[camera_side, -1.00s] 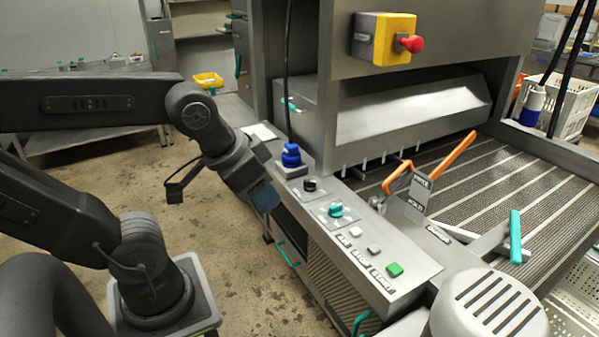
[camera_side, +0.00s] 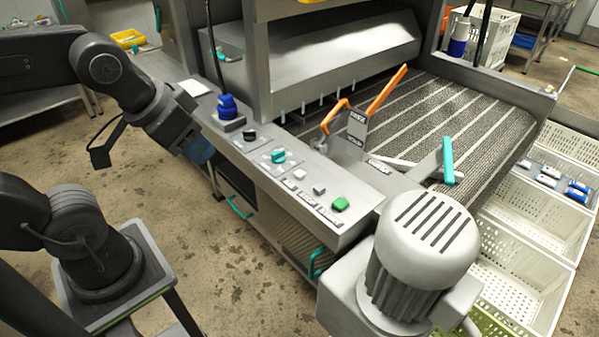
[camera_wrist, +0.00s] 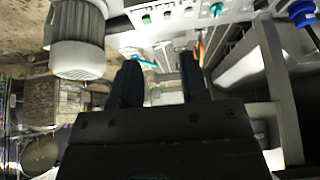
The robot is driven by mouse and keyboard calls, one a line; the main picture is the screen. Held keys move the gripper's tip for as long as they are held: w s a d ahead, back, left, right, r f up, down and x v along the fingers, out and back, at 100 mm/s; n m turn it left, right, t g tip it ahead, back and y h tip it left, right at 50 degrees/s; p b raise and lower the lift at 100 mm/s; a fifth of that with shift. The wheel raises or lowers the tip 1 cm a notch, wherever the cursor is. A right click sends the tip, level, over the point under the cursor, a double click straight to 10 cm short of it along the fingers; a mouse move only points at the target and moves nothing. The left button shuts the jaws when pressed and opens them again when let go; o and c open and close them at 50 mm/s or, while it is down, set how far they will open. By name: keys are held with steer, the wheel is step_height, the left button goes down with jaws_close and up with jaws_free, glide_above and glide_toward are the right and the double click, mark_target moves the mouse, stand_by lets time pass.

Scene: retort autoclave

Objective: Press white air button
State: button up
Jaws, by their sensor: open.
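The white air button (camera_side: 299,174) is a small square push button on the sloping grey control panel (camera_side: 237,158). It is first in a row with a grey button (camera_side: 319,189) and a green button (camera_side: 340,204). In the wrist view the white button (camera_wrist: 188,9) is small near the top edge. My gripper (camera_side: 200,150) is beside the panel's left edge in the side view, apart from the buttons. In the wrist view my gripper (camera_wrist: 160,78) shows two dark fingers spread apart with nothing between them.
Orange levers (camera_side: 386,92) stand beside the conveyor (camera_side: 450,115). A motor housing (camera_side: 428,235) stands at the panel's lower end. Space above the buttons looks clear.

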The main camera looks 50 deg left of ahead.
steer(key=shift+c, duration=0.4)
jaws_close()
stand_by(1.3)
